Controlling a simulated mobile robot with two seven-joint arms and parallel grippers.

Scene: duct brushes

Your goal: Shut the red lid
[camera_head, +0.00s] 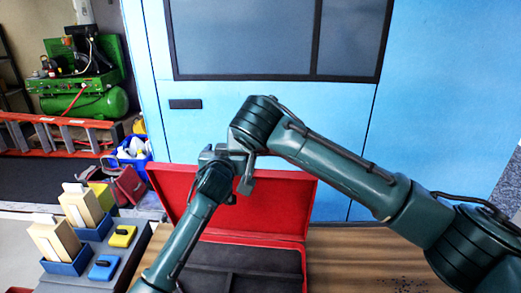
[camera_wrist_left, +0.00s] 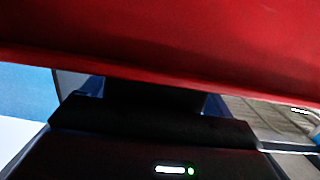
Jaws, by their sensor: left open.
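The red lid (camera_head: 285,205) stands open at the back of its red case, leaning up in front of the blue cabinet. The case's dark inside (camera_head: 245,258) lies open in front of it. My left gripper (camera_head: 228,172) is open in front of the lid, partly hidden where the two arms overlap. In the left wrist view the lid (camera_wrist_left: 190,35) spans the top, very close; contact cannot be told. My right arm comes in from the right and ends in this same overlap, so its jaws cannot be made out.
The wooden table (camera_head: 350,262) is clear to the right of the case. A grey tray (camera_head: 128,262) at left holds wooden blocks in blue holders (camera_head: 68,262), a yellow piece (camera_head: 122,237) and a blue piece (camera_head: 104,268). The blue cabinet (camera_head: 440,100) stands behind.

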